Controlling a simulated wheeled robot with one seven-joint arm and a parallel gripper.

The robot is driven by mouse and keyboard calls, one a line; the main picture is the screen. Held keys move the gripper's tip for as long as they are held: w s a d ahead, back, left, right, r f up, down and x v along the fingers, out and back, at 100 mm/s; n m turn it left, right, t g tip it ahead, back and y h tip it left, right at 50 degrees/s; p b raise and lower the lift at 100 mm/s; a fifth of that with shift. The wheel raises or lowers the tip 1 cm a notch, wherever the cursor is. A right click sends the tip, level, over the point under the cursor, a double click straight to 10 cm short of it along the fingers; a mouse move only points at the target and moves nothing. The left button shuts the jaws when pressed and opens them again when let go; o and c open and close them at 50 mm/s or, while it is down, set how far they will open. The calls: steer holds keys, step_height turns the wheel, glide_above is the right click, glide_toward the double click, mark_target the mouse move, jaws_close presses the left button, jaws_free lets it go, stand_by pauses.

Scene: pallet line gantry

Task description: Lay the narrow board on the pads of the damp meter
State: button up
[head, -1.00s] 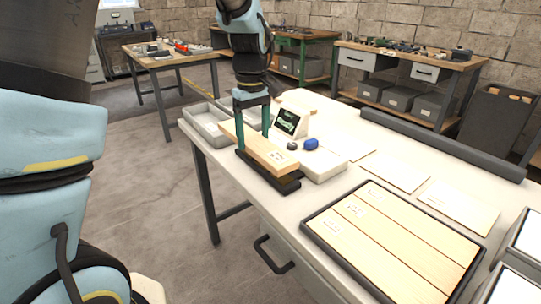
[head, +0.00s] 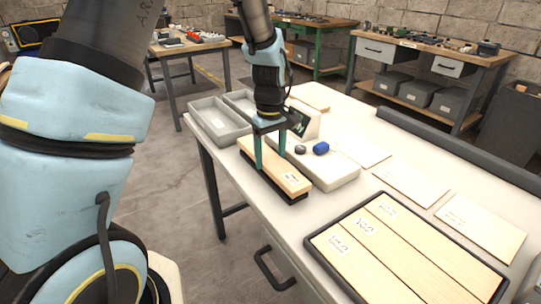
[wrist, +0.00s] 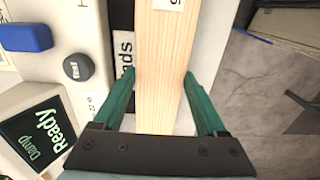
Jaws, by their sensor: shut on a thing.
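My gripper (head: 272,164) is shut on the narrow board (head: 288,178), a pale wooden strip with a white label near its front end. In the wrist view the board (wrist: 162,60) runs lengthwise between the two green fingers. The damp meter (head: 338,174) is a white unit with a dark knob, a blue part and a tilted screen; the screen (wrist: 38,135) reads "Damp Ready". Its black pad strip (wrist: 122,40), with partly covered lettering, lies beneath and beside the board. The board is over the strip, nearly parallel to it; I cannot tell whether they touch.
A dark-rimmed tray (head: 318,240) of wider labelled boards lies at the front right. Grey bins (head: 215,127) stand behind the meter at left. Flat sheets (head: 415,182) lie toward the right. The table's left edge is close to the board.

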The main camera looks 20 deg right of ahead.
mark_target(270, 159)
steer(key=shift+f, duration=0.35)
steer(key=shift+f, duration=0.1)
steer(key=o, duration=1.4)
steer(key=shift+o, duration=0.2)
step_height(270, 159, up, 12)
steer(key=b, duration=0.1)
steer(key=s+a+f+m, duration=0.1)
steer(key=s+a+f, duration=0.1)
steer(key=a, duration=1.3)
steer(key=s+a+f+m+t, duration=0.1)
steer(key=s+a+f+m, duration=0.1)
steer(key=a, duration=1.3)
steer(key=shift+t, duration=0.3)
